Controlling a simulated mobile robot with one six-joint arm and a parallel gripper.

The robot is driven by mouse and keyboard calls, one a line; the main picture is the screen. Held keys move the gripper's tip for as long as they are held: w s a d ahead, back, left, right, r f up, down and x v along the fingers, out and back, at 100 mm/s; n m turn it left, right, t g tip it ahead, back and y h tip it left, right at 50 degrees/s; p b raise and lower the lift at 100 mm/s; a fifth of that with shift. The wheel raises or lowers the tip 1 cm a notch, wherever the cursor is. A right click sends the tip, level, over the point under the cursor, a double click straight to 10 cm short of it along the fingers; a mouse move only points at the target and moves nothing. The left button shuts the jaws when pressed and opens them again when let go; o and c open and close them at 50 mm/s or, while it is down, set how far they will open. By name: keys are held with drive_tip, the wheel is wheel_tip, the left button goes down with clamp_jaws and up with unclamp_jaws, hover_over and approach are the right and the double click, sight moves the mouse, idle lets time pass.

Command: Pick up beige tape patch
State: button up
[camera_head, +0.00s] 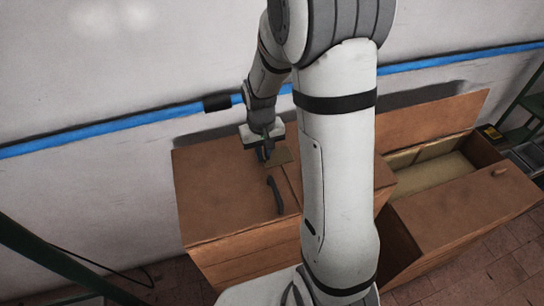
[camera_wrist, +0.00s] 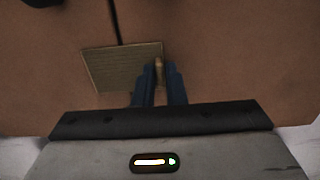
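The beige tape patch (camera_wrist: 115,70) lies flat on the brown box top in the wrist view, across the end of a dark seam. In the head view the patch (camera_head: 283,157) shows just right of my gripper. My gripper (camera_wrist: 159,75) has its two blue fingers close together at the patch's right edge. A small tan tab stands between the fingertips, and they look shut on it. In the head view my gripper (camera_head: 266,152) is low over the box top, and its fingers are partly hidden by its dark body.
The closed brown box (camera_head: 222,200) has a dark handle (camera_head: 275,194) on top, in front of my gripper. An open brown box (camera_head: 455,200) stands to the right, partly behind my arm. A wall with a blue stripe (camera_head: 110,130) is close behind.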

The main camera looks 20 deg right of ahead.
clamp_jaws()
drive_tip(key=shift+w+r, duration=0.1)
drive_tip(key=shift+r, duration=0.25)
wheel_tip(320, 180, up, 12)
drive_tip(key=p, duration=0.1)
drive_tip(key=shift+r, duration=0.2)
idle(0.3)
